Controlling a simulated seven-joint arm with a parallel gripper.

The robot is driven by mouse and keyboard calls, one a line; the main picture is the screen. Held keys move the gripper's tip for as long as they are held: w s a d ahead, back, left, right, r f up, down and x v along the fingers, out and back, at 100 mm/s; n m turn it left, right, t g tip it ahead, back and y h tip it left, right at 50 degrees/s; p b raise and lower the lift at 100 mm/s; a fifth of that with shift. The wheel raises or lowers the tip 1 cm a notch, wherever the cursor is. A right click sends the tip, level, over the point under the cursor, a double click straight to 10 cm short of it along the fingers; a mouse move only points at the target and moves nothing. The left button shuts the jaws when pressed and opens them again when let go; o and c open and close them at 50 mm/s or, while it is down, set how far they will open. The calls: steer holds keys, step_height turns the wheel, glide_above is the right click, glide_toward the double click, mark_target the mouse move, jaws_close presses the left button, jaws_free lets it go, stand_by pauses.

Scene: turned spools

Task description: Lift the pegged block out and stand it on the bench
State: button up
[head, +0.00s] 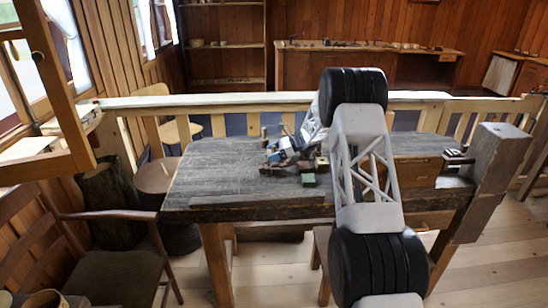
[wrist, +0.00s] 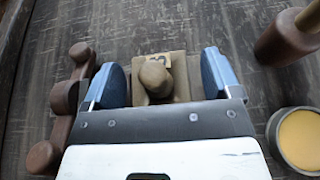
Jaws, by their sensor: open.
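The pegged block (wrist: 179,72) is tan, with a rounded knob on top and a small dark mark on its far edge in the wrist view. My gripper (wrist: 161,64) is open, with one blue finger on each side of the block. Gaps show between the fingers and the block, and I see no grip on it. The block's lower part is hidden, so I cannot tell what it sits in. In the head view my gripper (head: 281,152) is low over the bench (head: 225,172), and I cannot pick out the block there.
In the wrist view, a brown knobbed wooden piece (wrist: 67,100) lies close left of the gripper. A brown turned piece (wrist: 284,37) and a round yellow-topped container (wrist: 299,138) are at right. The bench's left side is clear.

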stand_by(0.5)
steer(key=c, duration=1)
steer(key=shift+r, duration=0.1)
steer(key=shift+r, duration=4.95)
